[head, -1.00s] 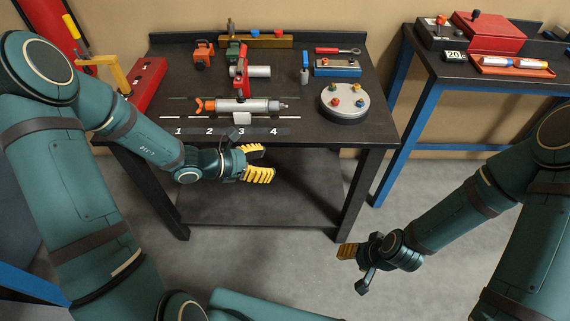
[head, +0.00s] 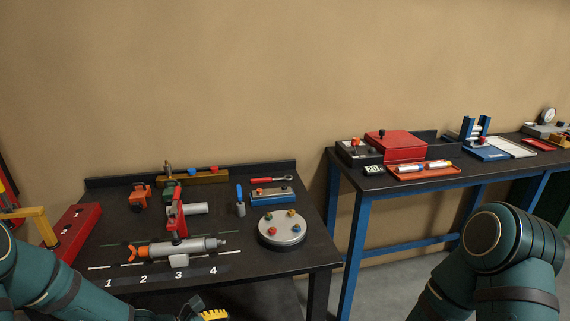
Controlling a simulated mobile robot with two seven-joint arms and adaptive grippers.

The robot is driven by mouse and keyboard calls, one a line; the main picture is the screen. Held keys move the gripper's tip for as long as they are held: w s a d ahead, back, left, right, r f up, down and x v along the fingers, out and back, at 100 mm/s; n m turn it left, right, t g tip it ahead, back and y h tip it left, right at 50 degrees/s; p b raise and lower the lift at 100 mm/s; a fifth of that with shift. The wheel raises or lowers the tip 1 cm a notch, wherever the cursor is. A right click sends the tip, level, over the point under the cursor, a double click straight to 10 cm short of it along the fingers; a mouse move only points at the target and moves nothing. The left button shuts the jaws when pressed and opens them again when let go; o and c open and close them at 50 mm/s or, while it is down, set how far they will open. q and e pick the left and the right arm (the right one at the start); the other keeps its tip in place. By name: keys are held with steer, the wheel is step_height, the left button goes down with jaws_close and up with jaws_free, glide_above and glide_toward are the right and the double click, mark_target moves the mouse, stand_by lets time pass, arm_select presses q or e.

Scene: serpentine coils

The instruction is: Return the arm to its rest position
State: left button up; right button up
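My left arm (head: 70,293) comes in at the lower left, in front of the dark workbench. Only a yellow finger part of my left gripper (head: 214,314) shows at the bottom edge, so its opening is hidden. My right arm (head: 497,262) shows at the lower right, its upper part bent downward. My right gripper is outside the frame.
The near workbench (head: 118,231) bears a grey cylinder with an orange end (head: 165,250), a red clamp (head: 177,214), and a round plate with knobs (head: 282,230). A blue-legged table (head: 347,168) stands to the right, with a red box (head: 396,146) and a tray (head: 437,173).

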arm_select(q)
steer(key=s+d+f+m+g+y, duration=0.1)
steer(key=s+f+m, duration=0.4)
steer(key=m, duration=0.5)
steer(key=s+d+f+m+g+y, duration=0.2)
steer(key=s+d+f+m+y, duration=0.2)
steer(key=f+m, duration=0.3)
steer(key=s+m+y, duration=0.1)
steer(key=m, duration=0.2)
steer(key=shift+s+d+m+y, duration=0.15)
steer(key=shift+s+m+y, duration=0.15)
steer(key=shift+y, duration=0.1)
